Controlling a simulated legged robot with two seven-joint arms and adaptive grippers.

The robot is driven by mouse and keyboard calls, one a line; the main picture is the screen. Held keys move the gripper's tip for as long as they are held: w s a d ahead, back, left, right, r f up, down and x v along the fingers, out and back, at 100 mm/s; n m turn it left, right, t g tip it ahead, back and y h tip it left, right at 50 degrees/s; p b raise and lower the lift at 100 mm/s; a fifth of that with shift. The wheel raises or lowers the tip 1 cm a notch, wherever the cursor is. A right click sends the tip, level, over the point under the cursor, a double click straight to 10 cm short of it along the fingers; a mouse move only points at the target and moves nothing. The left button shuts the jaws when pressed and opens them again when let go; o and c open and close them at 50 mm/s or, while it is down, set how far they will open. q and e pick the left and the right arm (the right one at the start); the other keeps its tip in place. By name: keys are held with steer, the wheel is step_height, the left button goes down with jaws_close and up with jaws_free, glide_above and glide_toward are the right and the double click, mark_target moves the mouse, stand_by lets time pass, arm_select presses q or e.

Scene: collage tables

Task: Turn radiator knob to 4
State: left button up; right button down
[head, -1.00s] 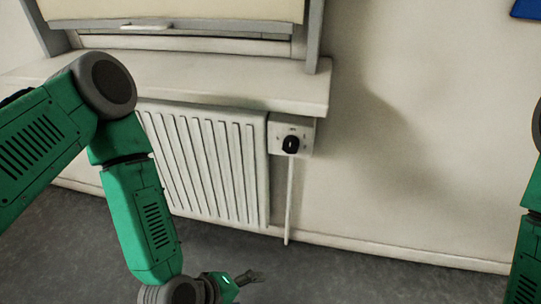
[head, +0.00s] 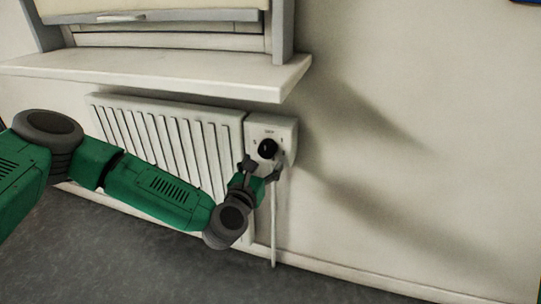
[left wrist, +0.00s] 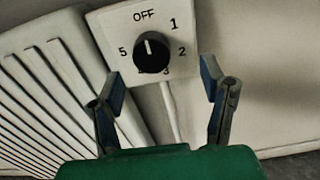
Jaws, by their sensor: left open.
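The radiator knob (head: 267,148) is round and black on a white control box (head: 287,133) at the radiator's right end. In the left wrist view the knob (left wrist: 151,52) has a pale mark pointing up, near OFF. The dial reads OFF, 1, 2, 3 and 5; the place between 3 and 5 is partly hidden by the knob. My left gripper (head: 262,167) is open just below and in front of the knob. In the left wrist view its two fingers (left wrist: 164,88) stand apart, below the knob and not touching it. My right gripper is not in view.
The white ribbed radiator (head: 170,140) fills the wall to the left of the box. A windowsill (head: 180,72) juts out above it. A thin pipe (head: 273,225) runs down from the box. The wall to the right is clear.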

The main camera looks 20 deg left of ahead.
mark_target(262, 153)
arm_select(q)
steer(key=w, duration=0.2)
steer(key=w+a+b, duration=0.1)
steer(key=w, duration=0.3)
steer(key=shift+w+a+f+b, duration=0.25)
steer(key=shift+w+a+b, duration=0.1)
steer(key=shift+a+b, duration=0.05)
steer(key=shift+w+d, duration=0.1)
steer(key=shift+w, duration=0.1)
steer(key=shift+d+r, duration=0.2)
steer(key=shift+d, duration=0.4)
steer(key=shift+a, duration=0.15)
steer(key=c, duration=1.1)
steer(key=shift+a+f, duration=0.2)
steer(key=shift+a, duration=0.05)
steer(key=shift+c, duration=0.3)
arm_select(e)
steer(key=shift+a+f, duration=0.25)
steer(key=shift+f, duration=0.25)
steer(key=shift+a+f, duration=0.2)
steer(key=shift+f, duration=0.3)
